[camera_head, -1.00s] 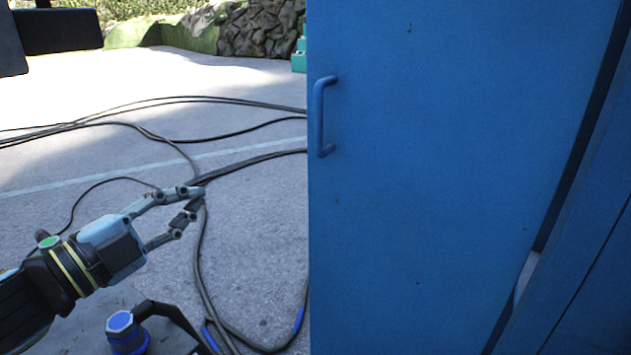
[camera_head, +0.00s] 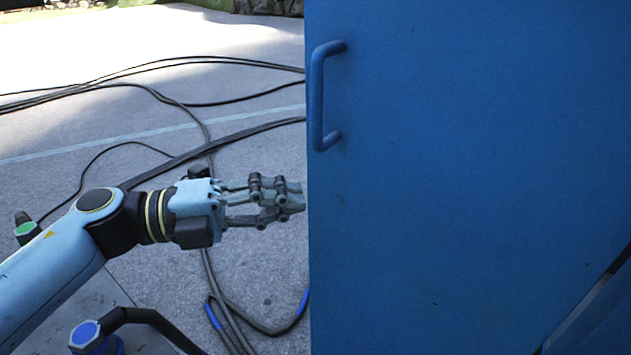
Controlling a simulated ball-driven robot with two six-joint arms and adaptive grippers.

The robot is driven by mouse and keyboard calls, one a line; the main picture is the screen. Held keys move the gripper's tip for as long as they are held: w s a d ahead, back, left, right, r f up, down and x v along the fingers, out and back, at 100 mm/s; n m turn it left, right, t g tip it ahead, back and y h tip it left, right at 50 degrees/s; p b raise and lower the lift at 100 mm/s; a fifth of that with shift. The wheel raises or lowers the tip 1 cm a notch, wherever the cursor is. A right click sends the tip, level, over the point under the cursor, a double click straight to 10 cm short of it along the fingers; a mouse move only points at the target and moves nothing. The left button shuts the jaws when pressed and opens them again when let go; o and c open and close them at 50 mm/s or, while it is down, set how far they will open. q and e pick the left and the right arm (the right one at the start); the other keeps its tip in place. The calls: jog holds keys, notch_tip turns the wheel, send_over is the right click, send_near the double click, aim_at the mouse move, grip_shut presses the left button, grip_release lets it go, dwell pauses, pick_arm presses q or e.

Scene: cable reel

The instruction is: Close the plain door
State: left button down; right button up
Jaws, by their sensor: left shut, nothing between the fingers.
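The plain door (camera_head: 440,200) is a flat blue panel that fills the right half of the view. Its blue bar handle (camera_head: 318,97) is near its left edge, in the upper part. The door stands open, with a dark slanting gap at the lower right between it and the blue frame (camera_head: 605,310). My left gripper (camera_head: 296,199) is shut and empty. Its fingertips point right, at the door's left edge and below the handle. I cannot tell whether they touch the door. My right gripper is not in view.
Black cables (camera_head: 150,95) run across the grey paved ground on the left, some behind my left arm. A dark bent bar with a blue cap (camera_head: 86,334) is at the bottom left, below my arm. The ground left of the door is otherwise open.

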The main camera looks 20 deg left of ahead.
aim_at(350, 180)
pick_arm(q)
jog(key=w, duration=0.1)
jog(key=w+d, duration=0.1)
jog(key=w, duration=0.1)
jog(key=w+d, duration=0.1)
jog(key=shift+w+d, duration=0.2)
jog(key=shift+d, duration=0.05)
jog(key=shift+w, duration=0.1)
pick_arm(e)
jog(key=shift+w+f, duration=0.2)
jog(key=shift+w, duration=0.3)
pick_arm(q)
jog(key=shift+w+b, duration=0.1)
jog(key=shift+b, duration=0.2)
